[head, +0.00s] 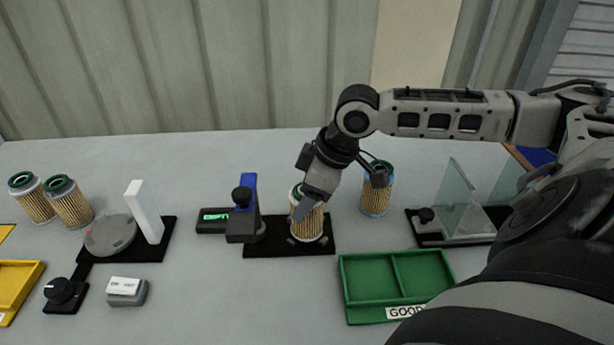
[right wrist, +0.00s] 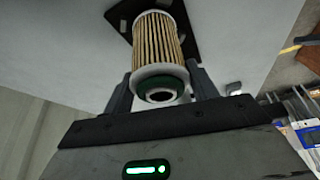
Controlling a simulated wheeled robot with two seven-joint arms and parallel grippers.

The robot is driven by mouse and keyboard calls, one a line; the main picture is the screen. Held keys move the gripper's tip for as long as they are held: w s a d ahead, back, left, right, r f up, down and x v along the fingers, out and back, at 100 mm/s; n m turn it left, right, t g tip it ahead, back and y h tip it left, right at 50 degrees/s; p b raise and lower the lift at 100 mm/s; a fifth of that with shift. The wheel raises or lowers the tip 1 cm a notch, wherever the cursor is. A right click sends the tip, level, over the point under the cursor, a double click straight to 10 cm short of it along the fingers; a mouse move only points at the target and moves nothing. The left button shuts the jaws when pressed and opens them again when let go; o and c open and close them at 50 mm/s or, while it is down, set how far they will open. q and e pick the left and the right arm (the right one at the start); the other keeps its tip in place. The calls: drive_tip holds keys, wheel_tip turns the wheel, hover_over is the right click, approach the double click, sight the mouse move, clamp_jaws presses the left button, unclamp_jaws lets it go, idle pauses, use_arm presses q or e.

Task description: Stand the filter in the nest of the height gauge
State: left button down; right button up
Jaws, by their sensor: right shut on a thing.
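A pleated tan filter with pale end caps (head: 307,222) stands upright on the black base of the height gauge (head: 262,248), at its right part where the nest is. The gauge's blue and dark post (head: 245,205) rises to its left. My right gripper (head: 314,202) is shut on this filter from above. In the right wrist view the filter (right wrist: 158,45) sits between the two fingers (right wrist: 160,88), its green-ringed open end toward the camera and its far end at the black base. Whether it is fully seated is hidden. My left gripper is not in view.
A blue-ended filter (head: 376,190) stands behind and right of the gauge. A green tray (head: 397,285) marked GOOD lies in front right. A clear-walled fixture (head: 465,215) stands at right. Two green-topped filters (head: 52,199) and a round turntable (head: 110,236) are at left.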

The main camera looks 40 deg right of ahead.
drive_tip(key=shift+f+p, duration=0.2)
drive_tip(key=shift+p, duration=0.3)
idle(0.3)
drive_tip(key=o, duration=1.5)
drive_tip(key=shift+r+p, duration=0.95)
drive_tip(key=shift+p, duration=0.5)
